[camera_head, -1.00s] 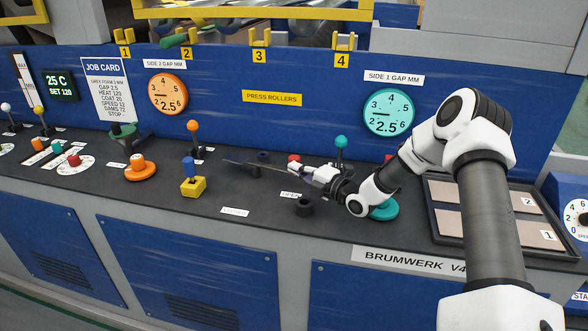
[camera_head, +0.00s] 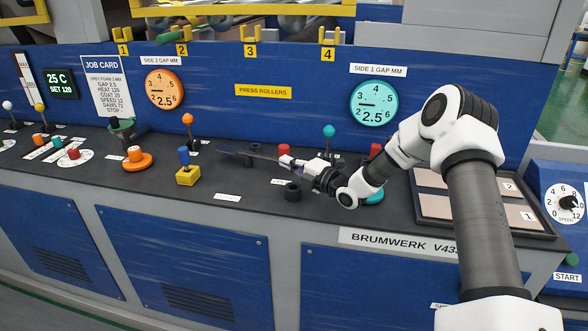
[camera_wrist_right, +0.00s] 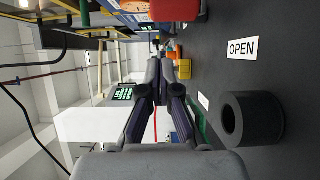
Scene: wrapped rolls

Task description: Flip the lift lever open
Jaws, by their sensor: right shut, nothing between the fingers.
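An OPEN label (camera_wrist_right: 242,49) lies on the dark console beside a hollow black cylinder (camera_wrist_right: 250,118); the cylinder also shows in the head view (camera_head: 293,192). My right gripper (camera_head: 298,164) is low over the console, behind that cylinder, pointing left. Its fingers (camera_wrist_right: 155,65) are shut and empty in the wrist view. A thin dark bar (camera_head: 240,154) shows left of it; I cannot tell whether it is the lift lever. A red part (camera_wrist_right: 175,8) is behind the fingers, apart from them; a red knob (camera_head: 284,149) shows there in the head view. My left gripper is out of view.
A yellow block with a blue knob (camera_head: 187,175) and an orange knob (camera_head: 136,158) stand to the left. A teal-knobbed lever (camera_head: 329,132) stands behind my right arm. A tray with pads (camera_head: 430,215) is at the right. The console's front strip is clear.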

